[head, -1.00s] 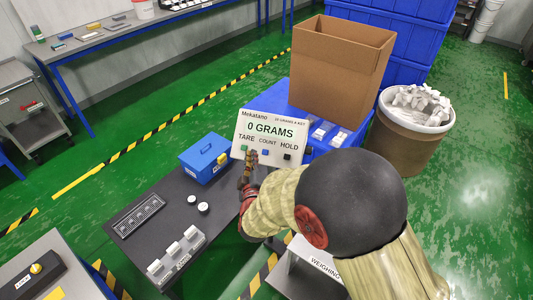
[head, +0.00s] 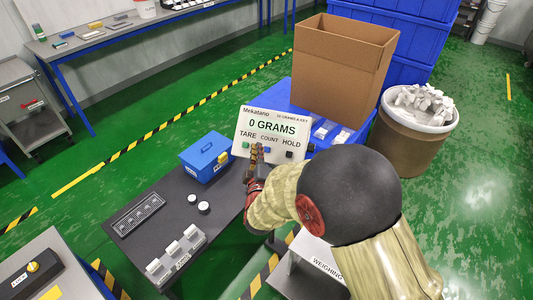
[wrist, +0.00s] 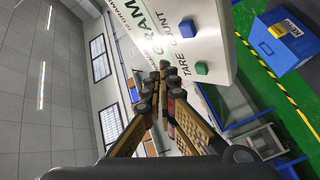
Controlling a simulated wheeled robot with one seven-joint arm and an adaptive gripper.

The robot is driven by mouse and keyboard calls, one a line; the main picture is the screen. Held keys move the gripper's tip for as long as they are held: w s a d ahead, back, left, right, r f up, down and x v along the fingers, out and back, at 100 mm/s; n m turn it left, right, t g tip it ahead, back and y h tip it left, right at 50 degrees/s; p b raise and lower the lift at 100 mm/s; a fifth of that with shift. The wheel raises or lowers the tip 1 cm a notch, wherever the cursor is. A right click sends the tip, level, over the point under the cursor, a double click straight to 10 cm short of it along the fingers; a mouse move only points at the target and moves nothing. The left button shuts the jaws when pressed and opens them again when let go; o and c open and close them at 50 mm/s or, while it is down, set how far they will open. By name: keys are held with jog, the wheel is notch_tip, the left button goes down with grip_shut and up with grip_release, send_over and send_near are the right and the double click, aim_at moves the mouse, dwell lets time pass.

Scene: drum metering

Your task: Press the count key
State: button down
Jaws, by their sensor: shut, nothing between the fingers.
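The weighing indicator (head: 272,128) is a pale panel reading "0 GRAMS", with keys labelled TARE, COUNT and HOLD. The blue count key (head: 267,150) is in the middle; it also shows in the wrist view (wrist: 187,28). The green tare key (head: 245,145) is to its left and shows in the wrist view (wrist: 201,68). The dark hold key (head: 289,155) is at the right. My gripper (head: 257,148) is shut and empty, its tips in front of the panel between the tare and count keys in the head view. I cannot tell whether the tips touch the panel.
A blue box (head: 206,158) with a yellow latch stands on the dark table (head: 150,190), left of the panel. An open cardboard box (head: 342,75) stands behind the panel. A brown drum (head: 409,140) of white pieces is at the right.

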jog(key=shift+w+d+f+b, duration=0.3)
jog(key=shift+w+f+b, duration=0.3)
jog(key=shift+w+f, duration=0.25)
jog(key=shift+w+d+f+b, duration=0.25)
jog(key=shift+w+f+b, duration=0.35)
jog(key=shift+w+f, duration=0.2)
jog(key=shift+f, duration=0.15)
jog(key=shift+w+d+f, duration=0.1)
jog(key=shift+w+f, duration=0.1)
dwell(0.3)
jog(key=shift+w+d+f+b, duration=0.1)
jog(key=shift+w+f+b, duration=0.15)
jog(key=shift+b, duration=0.25)
dwell(0.5)
jog(key=shift+r, duration=0.1)
jog(key=shift+s+a+r+p, duration=0.2)
jog(key=shift+s+r+p, duration=0.25)
jog(key=shift+s, duration=0.1)
dwell(0.4)
jog(key=s+r+p, duration=0.1)
jog(key=s+a+r+p, duration=0.1)
jog(key=s+r+p, duration=0.1)
jog(key=shift+s+r, duration=0.15)
jog(key=shift+r, duration=0.1)
